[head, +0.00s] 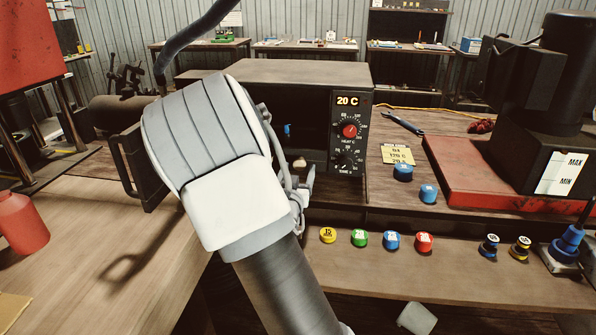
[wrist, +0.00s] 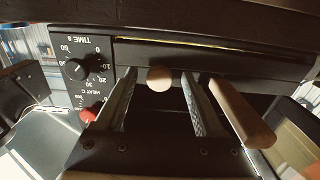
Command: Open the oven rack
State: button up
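The oven (head: 290,75) stands on the bench with its display reading 20 C. Its front is open, and the inside is dark. A round beige knob (head: 300,163) shows low in the opening, apparently the rack's. My gripper (head: 305,185) is at the oven front, mostly hidden behind my arm. In the wrist view, which is upside down, my gripper (wrist: 159,76) is open. The beige knob (wrist: 160,78) lies between its fingertips, with gaps visible on both sides. The rack itself is mostly hidden in the dark.
The dark oven door (head: 145,180) hangs open at the left. A brown bar (wrist: 243,112) lies close beside one finger. The control panel (wrist: 82,65) is on the other side. Colored buttons (head: 392,240) line the bench front. A red-based machine (head: 500,185) stands right.

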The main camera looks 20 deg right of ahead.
grip_shut()
dwell(1.2)
